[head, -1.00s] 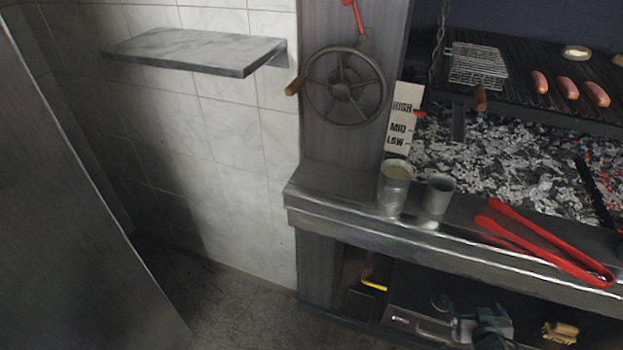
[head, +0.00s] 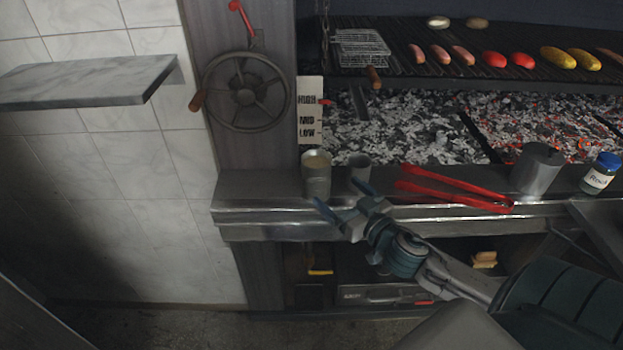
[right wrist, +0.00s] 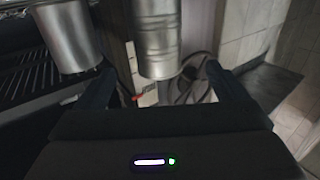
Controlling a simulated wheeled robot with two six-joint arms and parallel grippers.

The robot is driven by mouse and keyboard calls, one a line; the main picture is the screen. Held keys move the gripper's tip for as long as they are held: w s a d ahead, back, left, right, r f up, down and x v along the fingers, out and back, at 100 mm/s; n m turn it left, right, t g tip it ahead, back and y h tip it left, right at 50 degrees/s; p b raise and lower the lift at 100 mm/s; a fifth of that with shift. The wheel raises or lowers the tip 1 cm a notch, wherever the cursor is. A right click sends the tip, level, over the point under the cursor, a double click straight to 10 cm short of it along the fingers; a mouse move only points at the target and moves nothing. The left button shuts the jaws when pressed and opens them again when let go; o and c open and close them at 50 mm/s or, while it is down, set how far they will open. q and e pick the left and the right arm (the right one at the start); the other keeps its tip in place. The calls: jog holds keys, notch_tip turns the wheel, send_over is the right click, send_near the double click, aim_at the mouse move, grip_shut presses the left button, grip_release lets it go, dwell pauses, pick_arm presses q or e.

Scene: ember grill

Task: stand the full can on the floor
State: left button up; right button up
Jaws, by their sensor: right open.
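The full can (head: 316,178), ribbed metal with tan contents at its top, stands upright on the steel ledge in the head view. In the right wrist view the ribbed can (right wrist: 158,42) shows upside down, in the gap between the fingers' directions. My right gripper (head: 343,197) is open and empty, just in front of the ledge by the can. I cannot tell whether a finger touches it. The floor (head: 180,326) shows at the bottom of the head view. My left gripper is out of view.
A smaller grey cup (head: 359,171) stands close right of the can; it also shows in the right wrist view (right wrist: 68,38). Red tongs (head: 455,196), a metal pot (head: 537,168) and a jar (head: 600,175) sit further right on the ledge (head: 262,190). A shelf below holds a toolbox (head: 385,293).

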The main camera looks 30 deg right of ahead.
aim_at(325, 178)
jog(key=w+p, duration=0.1)
jog(key=w, duration=0.3)
jog(key=shift+r, duration=0.1)
jog(key=shift+w+p, duration=0.3)
jog(key=shift+w, duration=0.35)
jog(key=shift+w+p, duration=0.3)
jog(key=shift+p, duration=0.05)
jog(key=shift+w+p, duration=0.8)
jog(key=shift+w, duration=1.4)
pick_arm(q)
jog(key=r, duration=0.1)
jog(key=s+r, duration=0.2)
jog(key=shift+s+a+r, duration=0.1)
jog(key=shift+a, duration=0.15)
pick_arm(e)
jog(key=c, duration=1.4)
